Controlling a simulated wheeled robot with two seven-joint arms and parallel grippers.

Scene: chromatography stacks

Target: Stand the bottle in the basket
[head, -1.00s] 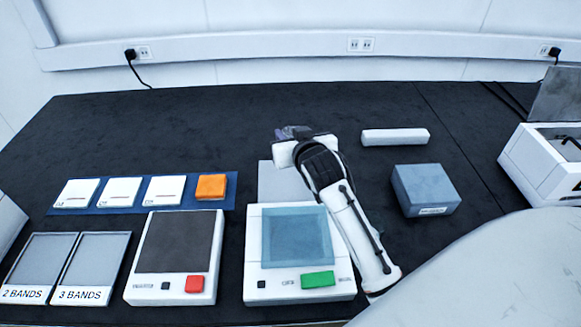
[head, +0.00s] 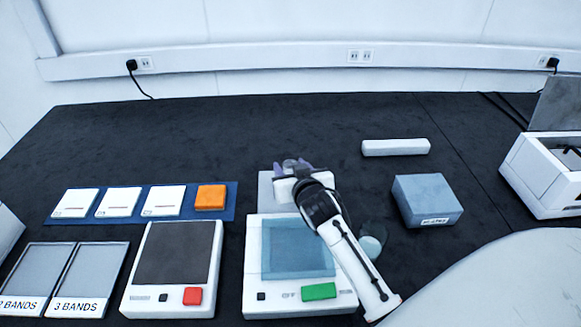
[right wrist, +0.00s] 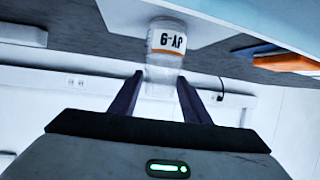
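A small clear bottle (right wrist: 166,42) with a white label reading like "6-AP" and an orange line shows in the right wrist view. It appears upside down there, as does the room. In the head view, a greyish clear shape (head: 290,163) shows between the fingertips. My right gripper (right wrist: 160,76) is open, its dark fingers on either side of the bottle's clear end, with no clear contact. It also shows in the head view (head: 291,166), over a pale pad (head: 266,192). I cannot make out a basket for certain. My left gripper is not in view.
A blue-grey box (head: 427,199), a white bar (head: 396,147) and an open white case (head: 540,176) are on the right. A round glassy thing (head: 372,246) shows beside my forearm. Two button devices (head: 177,253) (head: 252,285) stand in front. The back left table is clear.

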